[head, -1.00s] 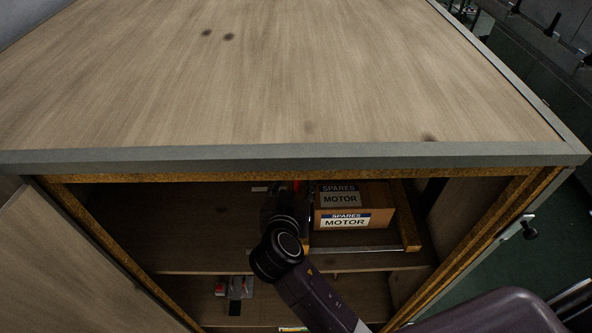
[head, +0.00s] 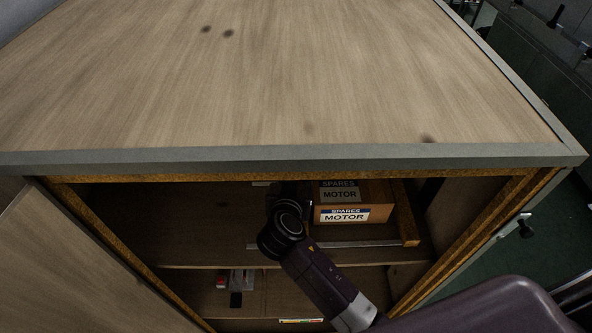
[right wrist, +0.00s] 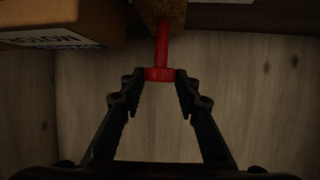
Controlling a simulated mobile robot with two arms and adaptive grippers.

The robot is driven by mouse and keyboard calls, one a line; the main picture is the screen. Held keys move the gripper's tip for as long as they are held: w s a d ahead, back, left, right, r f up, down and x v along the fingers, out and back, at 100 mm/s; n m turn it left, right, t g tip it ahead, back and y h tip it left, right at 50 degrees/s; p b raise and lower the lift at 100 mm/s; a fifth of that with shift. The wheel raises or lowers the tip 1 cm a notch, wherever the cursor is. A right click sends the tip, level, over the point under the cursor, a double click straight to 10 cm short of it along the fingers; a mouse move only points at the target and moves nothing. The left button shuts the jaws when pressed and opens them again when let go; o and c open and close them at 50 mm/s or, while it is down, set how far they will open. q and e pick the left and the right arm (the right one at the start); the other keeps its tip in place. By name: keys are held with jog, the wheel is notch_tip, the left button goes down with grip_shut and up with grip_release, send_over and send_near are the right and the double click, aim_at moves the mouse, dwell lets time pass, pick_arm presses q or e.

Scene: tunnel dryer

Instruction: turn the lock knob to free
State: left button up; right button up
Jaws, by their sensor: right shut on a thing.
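A red knob (right wrist: 160,73) with a red stem shows in the right wrist view, its stem running up to a brown, rough-edged part. My right gripper (right wrist: 158,78) has its two dark fingers on either side of the knob's wide end and is shut on it. In the head view my right arm reaches into the open cabinet from the lower right; its wrist hides the fingers and the knob there. Which lock position the knob is in, I cannot tell. My left gripper is not in view.
A cardboard box labelled SPARES MOTOR (head: 345,215) stands on the upper shelf just right of my wrist. Small red and dark items (head: 237,283) lie on the lower shelf. The cabinet top (head: 280,90) overhangs the opening; an open door (head: 60,270) is at left.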

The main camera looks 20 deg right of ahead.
jog(key=shift+d+n+y, duration=0.1)
jog(key=shift+n+y, duration=0.2)
jog(key=shift+c, duration=0.3)
jog(key=shift+s+d+r+n+t+y+p, duration=0.1)
jog(key=shift+n+t+y+p, duration=0.15)
jog(key=shift+n+y+p, duration=0.15)
jog(key=shift+d+n+t+y+p, duration=0.1)
jog(key=shift+n+t+y+p, duration=0.2)
jog(key=shift+n+y, duration=0.2)
jog(key=shift+n+y+p, duration=0.3)
jog(key=shift+n+y, duration=0.5)
jog(key=shift+y, duration=0.2)
jog(key=n+y, duration=0.3)
jog(key=shift+d, duration=0.3)
jog(key=shift+n+g+y, duration=0.35)
jog(key=shift+n+y, duration=0.45)
jog(key=shift+y, duration=0.4)
jog(key=shift+n+y, duration=0.3)
jog(key=o, duration=1.2)
jog(key=shift+c, duration=0.2)
